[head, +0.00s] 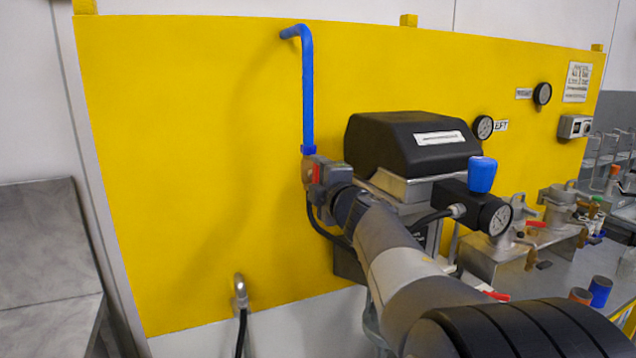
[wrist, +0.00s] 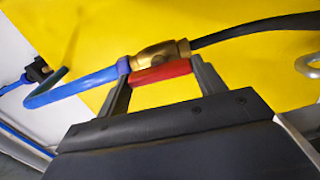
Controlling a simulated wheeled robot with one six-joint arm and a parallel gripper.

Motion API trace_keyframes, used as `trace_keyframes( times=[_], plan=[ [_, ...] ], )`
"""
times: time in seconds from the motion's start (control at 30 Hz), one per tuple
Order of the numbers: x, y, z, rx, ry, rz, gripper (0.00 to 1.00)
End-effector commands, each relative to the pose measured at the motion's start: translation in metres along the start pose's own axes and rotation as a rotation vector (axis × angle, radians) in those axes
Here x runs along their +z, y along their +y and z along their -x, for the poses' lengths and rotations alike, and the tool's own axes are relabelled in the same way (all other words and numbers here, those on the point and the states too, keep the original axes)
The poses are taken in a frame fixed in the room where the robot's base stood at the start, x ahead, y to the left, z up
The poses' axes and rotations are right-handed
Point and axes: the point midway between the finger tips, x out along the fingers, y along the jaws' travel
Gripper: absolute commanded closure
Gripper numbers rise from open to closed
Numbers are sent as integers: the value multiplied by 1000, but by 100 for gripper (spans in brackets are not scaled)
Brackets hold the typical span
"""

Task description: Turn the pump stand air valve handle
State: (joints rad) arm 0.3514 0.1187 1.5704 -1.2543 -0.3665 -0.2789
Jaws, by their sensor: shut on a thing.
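The air valve is a brass body (wrist: 158,55) with a red handle (wrist: 160,73), mounted on a blue pipe (head: 307,100) in front of the yellow panel. In the head view the red handle (head: 317,173) shows as a small patch beside my gripper (head: 318,172). In the wrist view my gripper (wrist: 162,78) has one finger at each end of the red handle and is shut on it. The handle lies along the brass body, in line with the pipe and hose. My gripper and arm partly hide the valve in the head view.
A black-covered pump unit (head: 412,143) stands close right of the valve. A blue knob (head: 482,174) and pressure gauge (head: 495,218) are further right, near my arm. A black hose (wrist: 255,28) leaves the valve. The yellow panel (head: 190,170) left of the pipe is clear.

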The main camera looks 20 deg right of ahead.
Motion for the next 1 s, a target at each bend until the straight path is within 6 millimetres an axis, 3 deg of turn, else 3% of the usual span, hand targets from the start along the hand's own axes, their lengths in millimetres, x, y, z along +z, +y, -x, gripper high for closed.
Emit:
trace_keyframes(
  times=[0.7, 0.73, 1.0],
  plan=[
    [0, -2, 0, -3, 0, 77, 57],
    [0, -2, 0, -3, 0, 76, 33],
    [0, -1, 0, -2, 0, 74, 13]
  ],
)
